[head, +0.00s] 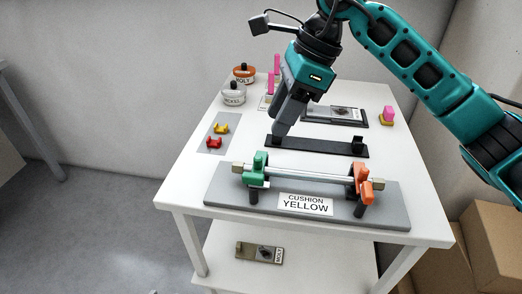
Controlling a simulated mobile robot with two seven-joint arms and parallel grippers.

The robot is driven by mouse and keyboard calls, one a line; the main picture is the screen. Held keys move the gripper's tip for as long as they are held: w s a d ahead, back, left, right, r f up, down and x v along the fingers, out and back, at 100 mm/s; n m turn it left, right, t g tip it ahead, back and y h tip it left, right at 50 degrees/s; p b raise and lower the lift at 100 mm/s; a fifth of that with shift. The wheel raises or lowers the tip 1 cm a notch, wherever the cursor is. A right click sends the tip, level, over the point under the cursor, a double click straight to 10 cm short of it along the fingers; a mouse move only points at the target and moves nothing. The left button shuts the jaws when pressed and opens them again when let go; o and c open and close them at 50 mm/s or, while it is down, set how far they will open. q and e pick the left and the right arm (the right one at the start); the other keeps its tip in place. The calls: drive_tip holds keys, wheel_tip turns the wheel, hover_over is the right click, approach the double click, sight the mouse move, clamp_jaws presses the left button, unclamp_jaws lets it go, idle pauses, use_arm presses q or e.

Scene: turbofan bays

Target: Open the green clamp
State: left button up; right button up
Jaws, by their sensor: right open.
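The green clamp (255,170) sits at the left end of a metal rod (305,173) on a grey base plate (385,210). Its upper part rises above the rod; I cannot tell for sure whether it is latched. An orange clamp (363,182) is at the rod's right end. My right gripper (281,130) points down over the table, behind and above the green clamp and apart from it. It is open, and I see nothing held in it. My left gripper is not in view.
A label reading "CUSHION YELLOW" (305,204) is on the base plate's front. A black bracket (318,146) lies behind the rod. Red (214,142) and yellow (221,129) pieces lie on a grey mat at left. Jars (234,96) stand at the back left. Cardboard boxes (490,235) are at right.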

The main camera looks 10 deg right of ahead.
sight(258, 157)
drive_tip(key=x, duration=0.9)
drive_tip(key=shift+f, duration=0.1)
drive_tip(key=shift+c, duration=0.3)
clamp_jaws()
